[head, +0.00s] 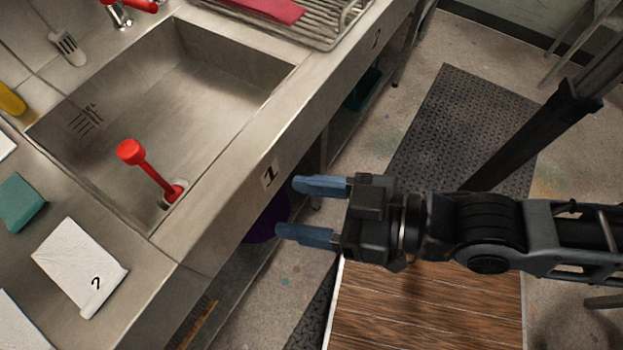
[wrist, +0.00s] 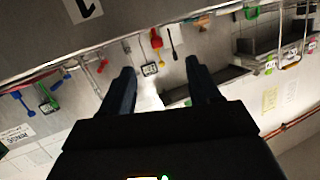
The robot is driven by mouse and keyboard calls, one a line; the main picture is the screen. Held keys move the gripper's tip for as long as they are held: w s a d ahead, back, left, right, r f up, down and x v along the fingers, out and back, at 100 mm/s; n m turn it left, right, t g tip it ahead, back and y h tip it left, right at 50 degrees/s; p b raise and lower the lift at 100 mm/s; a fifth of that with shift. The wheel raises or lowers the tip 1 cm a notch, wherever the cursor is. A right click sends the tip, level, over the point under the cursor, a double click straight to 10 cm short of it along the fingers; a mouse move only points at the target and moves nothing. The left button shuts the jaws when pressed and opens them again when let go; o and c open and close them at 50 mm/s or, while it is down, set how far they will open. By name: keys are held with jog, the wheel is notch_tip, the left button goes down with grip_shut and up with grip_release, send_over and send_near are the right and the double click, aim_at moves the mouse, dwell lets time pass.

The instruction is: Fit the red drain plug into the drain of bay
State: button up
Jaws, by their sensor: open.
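The red drain plug (head: 148,170) has a round knob on a long stem and a red base. It stands in the near corner of the steel sink basin (head: 215,105), its stem leaning to the upper left in the head view. Its base is at the drain (head: 168,199); I cannot tell whether it is fully seated. The sink front carries the label 1 (head: 270,174). My gripper (head: 288,207) is open and empty, outside the sink, to the right of its front edge and apart from the plug. Its two fingers also show in the wrist view (wrist: 160,68).
A white packet marked 2 (head: 80,265) and a green sponge (head: 19,202) lie on the left counter. A purple object (head: 266,219) sits below the counter. A dark floor mat (head: 460,130) lies at right.

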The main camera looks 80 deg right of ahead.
jog(key=s+d+r+n, duration=0.1)
jog(key=s+d, duration=0.2)
jog(key=s, duration=0.2)
jog(key=shift+r, duration=0.15)
